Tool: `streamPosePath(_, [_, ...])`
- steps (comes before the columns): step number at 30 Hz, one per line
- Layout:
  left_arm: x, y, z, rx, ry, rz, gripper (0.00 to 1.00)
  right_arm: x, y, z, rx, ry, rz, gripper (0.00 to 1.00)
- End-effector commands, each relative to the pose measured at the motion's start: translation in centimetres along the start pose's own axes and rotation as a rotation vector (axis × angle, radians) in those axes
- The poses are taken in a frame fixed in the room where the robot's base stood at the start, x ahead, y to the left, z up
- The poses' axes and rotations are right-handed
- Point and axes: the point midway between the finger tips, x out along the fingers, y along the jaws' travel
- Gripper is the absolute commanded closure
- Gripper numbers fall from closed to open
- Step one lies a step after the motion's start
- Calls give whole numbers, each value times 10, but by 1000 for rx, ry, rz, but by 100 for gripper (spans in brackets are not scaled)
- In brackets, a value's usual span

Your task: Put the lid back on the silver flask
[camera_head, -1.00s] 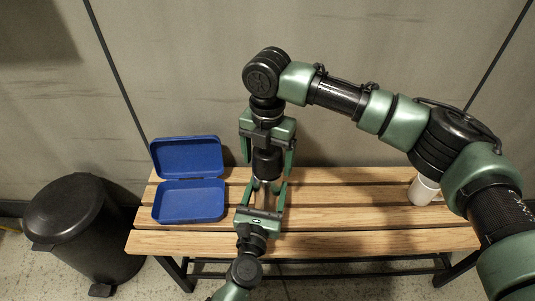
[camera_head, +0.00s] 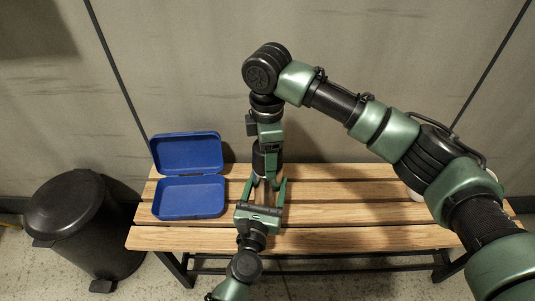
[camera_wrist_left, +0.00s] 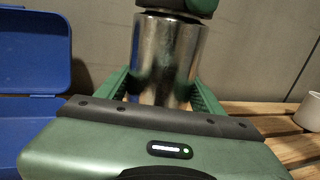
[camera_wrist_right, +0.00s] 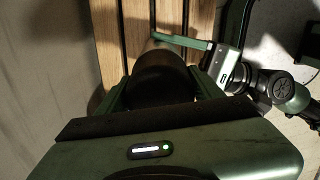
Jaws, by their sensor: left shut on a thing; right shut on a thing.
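The silver flask (camera_wrist_left: 162,62) stands upright on the bench in the left wrist view, with my left gripper (camera_head: 263,188) shut around its body. The black lid (camera_wrist_right: 163,78) is between the fingers of my right gripper (camera_head: 267,148), which is shut on it from above. In the head view the lid (camera_head: 264,163) is directly over the flask. A dark edge shows just above the flask's rim in the left wrist view; a finger of my right gripper covers most of the lid there. I cannot tell whether the lid is fully seated.
An open blue box (camera_head: 188,197) stands on the slatted wooden bench (camera_head: 330,240), left of the flask. A white mug (camera_wrist_left: 309,110) stands to the right, mostly hidden by my right arm in the head view. A black bin (camera_head: 85,235) stands on the floor at left.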

Motion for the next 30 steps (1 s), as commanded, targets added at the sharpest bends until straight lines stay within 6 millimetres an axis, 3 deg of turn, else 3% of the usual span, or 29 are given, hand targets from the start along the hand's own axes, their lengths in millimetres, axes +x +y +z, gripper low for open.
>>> streamPosePath(15, [0,0,0,1,0,0,100,1,0,-1,1125,2,-3,82])
streamPosePath(20, [0,0,0,1,0,0,100,0,0,0,1165,1,1,82])
streamPosePath(21, [0,0,0,1,0,0,100,0,0,0,1165,1,1,31])
streamPosePath(23, [0,0,0,1,0,0,100,0,0,0,1164,1,1,15])
streamPosePath(30, [0,0,0,1,0,-1,100,0,0,0,1162,1,1,12])
